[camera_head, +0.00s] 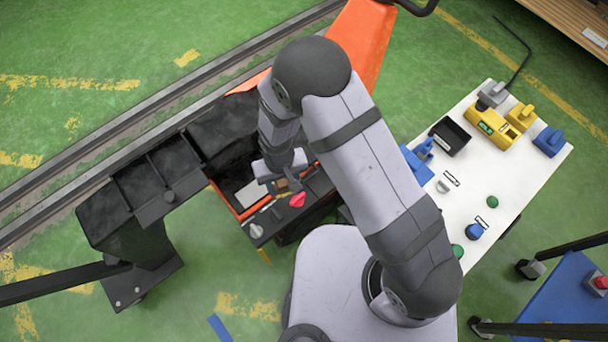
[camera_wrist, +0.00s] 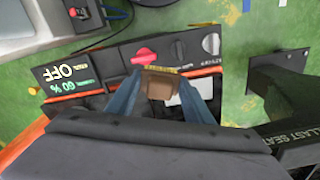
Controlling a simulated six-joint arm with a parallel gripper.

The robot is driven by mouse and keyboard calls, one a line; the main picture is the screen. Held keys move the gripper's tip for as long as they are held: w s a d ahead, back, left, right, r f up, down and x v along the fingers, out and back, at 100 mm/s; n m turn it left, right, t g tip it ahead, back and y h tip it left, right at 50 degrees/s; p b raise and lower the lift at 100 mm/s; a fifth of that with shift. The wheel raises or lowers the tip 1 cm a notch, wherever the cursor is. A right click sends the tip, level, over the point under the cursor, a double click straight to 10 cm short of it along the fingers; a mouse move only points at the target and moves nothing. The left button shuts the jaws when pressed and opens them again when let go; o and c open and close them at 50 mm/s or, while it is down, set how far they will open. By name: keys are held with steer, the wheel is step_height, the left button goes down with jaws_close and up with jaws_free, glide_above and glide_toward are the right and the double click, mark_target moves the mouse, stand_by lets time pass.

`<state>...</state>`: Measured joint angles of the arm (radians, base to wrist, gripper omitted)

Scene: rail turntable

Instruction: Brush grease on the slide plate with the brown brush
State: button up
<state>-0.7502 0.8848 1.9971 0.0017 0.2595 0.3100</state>
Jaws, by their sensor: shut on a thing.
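My gripper (camera_head: 282,180) hangs over the orange-edged machine. In the wrist view its two blue-grey fingers (camera_wrist: 158,97) are shut on a brown block-like thing, which looks like the brown brush (camera_wrist: 160,86). A small brown patch of the brush (camera_head: 282,185) shows below my gripper in the head view. A pale flat plate (camera_head: 250,193) lies in the machine's dark recess, left of my gripper; I cannot tell whether it is the slide plate. No grease can be made out.
A dark panel beside my gripper carries a red knob (camera_wrist: 145,57), a grey knob (camera_wrist: 210,43) and a lit display (camera_wrist: 65,75). A black segmented beam (camera_head: 158,183) runs left. The white table (camera_head: 500,185) at right holds a black tray (camera_head: 450,136) and yellow items (camera_head: 488,122).

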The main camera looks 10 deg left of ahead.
steer(key=w+a+m, duration=0.5)
steer(key=w+m, duration=0.1)
steer(key=m, duration=0.8)
steer(key=shift+a+r, duration=0.15)
steer(key=shift+r, duration=0.2)
steer(key=shift+f, duration=0.1)
